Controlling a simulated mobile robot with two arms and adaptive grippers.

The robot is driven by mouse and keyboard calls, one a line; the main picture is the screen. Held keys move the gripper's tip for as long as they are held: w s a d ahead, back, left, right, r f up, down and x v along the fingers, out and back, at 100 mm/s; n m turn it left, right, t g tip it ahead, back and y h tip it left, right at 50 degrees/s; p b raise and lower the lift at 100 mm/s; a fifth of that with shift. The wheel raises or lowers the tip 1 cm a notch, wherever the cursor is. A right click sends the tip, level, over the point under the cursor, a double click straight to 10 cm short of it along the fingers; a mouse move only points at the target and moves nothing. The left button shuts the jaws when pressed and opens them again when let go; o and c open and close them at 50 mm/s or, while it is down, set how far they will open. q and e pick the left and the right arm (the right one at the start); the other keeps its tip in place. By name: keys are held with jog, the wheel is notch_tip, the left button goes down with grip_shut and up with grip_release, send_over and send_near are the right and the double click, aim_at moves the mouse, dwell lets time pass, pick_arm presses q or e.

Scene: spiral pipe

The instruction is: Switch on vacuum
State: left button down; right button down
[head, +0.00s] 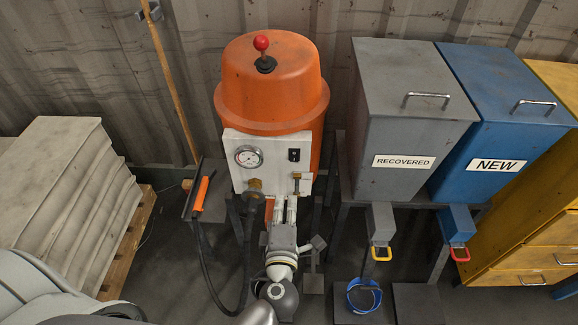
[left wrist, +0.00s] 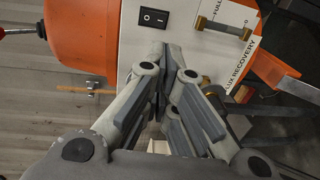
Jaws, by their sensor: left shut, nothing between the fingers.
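The vacuum recovery unit is an orange drum (head: 270,85) with a white front panel (head: 270,176). A black rocker switch (head: 294,155) sits at the panel's upper right, beside a round gauge (head: 248,156). The switch also shows at the top of the left wrist view (left wrist: 153,17). My left gripper (head: 285,203) is shut and empty, in front of the panel's lower right, below the switch in the head view. In the left wrist view its fingers (left wrist: 168,58) point towards the panel, apart from the switch. Whether the fingers touch the panel is unclear. My right gripper is not in view.
A black hose (head: 207,266) hangs at the left. Grey recovered (head: 405,120) and blue new (head: 495,110) hoppers stand at the right. A blue bucket (head: 364,297) is on the floor.

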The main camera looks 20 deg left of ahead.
aim_at(289, 158)
pick_arm(q)
jog(key=x, duration=1.3)
jog(key=shift+w+a, duration=0.1)
jog(key=shift+w, duration=0.1)
jog(key=shift+f, duration=0.1)
jog(key=shift+w, duration=0.1)
